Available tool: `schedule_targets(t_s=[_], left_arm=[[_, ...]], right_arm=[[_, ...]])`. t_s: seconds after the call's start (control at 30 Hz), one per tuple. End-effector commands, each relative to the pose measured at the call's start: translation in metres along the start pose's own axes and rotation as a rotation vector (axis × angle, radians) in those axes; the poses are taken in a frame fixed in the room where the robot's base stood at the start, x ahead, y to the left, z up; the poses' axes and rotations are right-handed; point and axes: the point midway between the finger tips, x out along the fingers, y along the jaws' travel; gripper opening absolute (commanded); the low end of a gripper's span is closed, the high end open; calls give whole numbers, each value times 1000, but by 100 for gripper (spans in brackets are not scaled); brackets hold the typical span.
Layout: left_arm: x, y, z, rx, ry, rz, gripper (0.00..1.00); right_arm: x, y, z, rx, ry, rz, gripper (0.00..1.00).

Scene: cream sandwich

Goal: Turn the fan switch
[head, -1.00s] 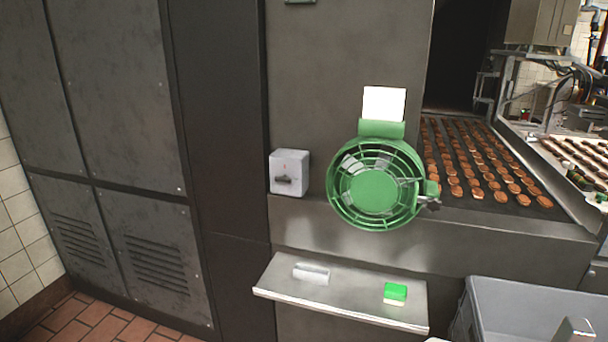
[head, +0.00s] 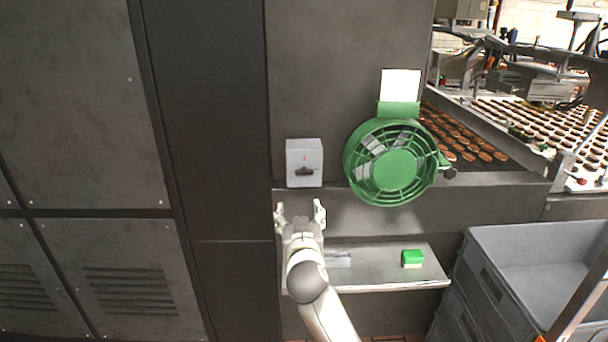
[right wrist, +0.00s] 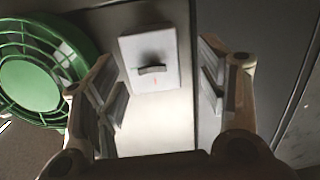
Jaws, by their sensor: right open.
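The fan switch (head: 304,164) is a grey-white box with a dark rotary knob, mounted on the metal wall left of the green fan (head: 396,164). The knob lies about level in the head view. My right gripper (head: 299,212) is open and empty, just below the switch box in the head view. In the right wrist view the switch box (right wrist: 149,47) shows between and beyond the open fingers (right wrist: 158,95), apart from them. The fan (right wrist: 42,72) is at the left there. My left gripper is not in view.
A metal shelf (head: 385,276) below holds a green block (head: 412,258) and a pale item (head: 338,259) partly behind my arm. Grey crates (head: 530,250) stand at the right. Conveyors with biscuits (head: 545,112) run behind. Dark cabinets (head: 90,110) fill the left.

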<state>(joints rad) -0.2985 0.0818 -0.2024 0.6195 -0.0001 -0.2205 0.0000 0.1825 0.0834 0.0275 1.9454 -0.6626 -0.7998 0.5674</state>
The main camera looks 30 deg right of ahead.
Motion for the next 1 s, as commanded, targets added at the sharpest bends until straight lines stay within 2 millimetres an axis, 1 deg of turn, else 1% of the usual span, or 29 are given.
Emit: schedule_targets(t_s=[0.03,0.1,0.2,0.27,0.37,0.5,0.7,0.8,1.0], left_arm=[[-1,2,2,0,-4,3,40],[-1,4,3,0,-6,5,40],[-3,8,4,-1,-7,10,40],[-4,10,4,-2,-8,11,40],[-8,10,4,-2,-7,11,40],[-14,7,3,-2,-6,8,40],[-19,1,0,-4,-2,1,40],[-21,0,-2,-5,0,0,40],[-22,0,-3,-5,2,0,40]], right_arm=[[-4,7,-21,25,34,18,66],[-6,14,-37,44,60,37,66],[-4,18,-46,56,75,46,66],[1,18,-48,55,76,47,66],[16,19,-50,54,76,47,66],[41,20,-52,53,75,46,66],[73,21,-53,53,74,46,66],[85,21,-53,54,74,44,66],[97,22,-53,55,74,43,66]])
